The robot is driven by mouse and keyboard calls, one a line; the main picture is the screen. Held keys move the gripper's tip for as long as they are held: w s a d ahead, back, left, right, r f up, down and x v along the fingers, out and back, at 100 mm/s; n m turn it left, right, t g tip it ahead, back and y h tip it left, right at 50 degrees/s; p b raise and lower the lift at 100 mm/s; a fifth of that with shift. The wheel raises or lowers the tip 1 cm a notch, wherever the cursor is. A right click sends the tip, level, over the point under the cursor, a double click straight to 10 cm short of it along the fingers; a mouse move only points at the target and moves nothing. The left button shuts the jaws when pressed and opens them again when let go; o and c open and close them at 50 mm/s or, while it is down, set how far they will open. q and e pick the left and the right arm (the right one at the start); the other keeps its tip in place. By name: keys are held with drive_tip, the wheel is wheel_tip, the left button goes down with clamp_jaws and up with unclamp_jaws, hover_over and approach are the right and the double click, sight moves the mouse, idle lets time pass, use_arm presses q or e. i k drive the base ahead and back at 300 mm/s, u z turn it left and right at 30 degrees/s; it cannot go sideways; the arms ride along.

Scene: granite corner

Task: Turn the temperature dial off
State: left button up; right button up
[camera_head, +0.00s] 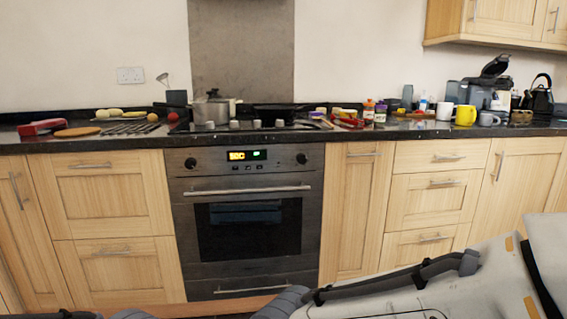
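The built-in oven (247,215) stands in the middle of the counter run. Its front panel has a black dial on the left (190,163) and another black dial on the right (302,158). A lit display (247,155) with yellow digits sits between them. I cannot tell which one is the temperature dial, and their markings are too small to read. The oven door is closed. Parts of my arm show along the bottom edge and lower right. Neither gripper's fingers are in view.
The dark counter (75,143) carries a pot (212,109) on the hob, a red item (42,127) at left, and bottles, mugs and a kettle (540,97) at right. Wooden drawers (112,195) and cupboards flank the oven. The space before the oven dials looks clear.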

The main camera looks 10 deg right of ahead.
sight(301, 158)
drive_tip(key=u, duration=0.35)
drive_tip(key=i, duration=1)
drive_tip(key=z, duration=0.55)
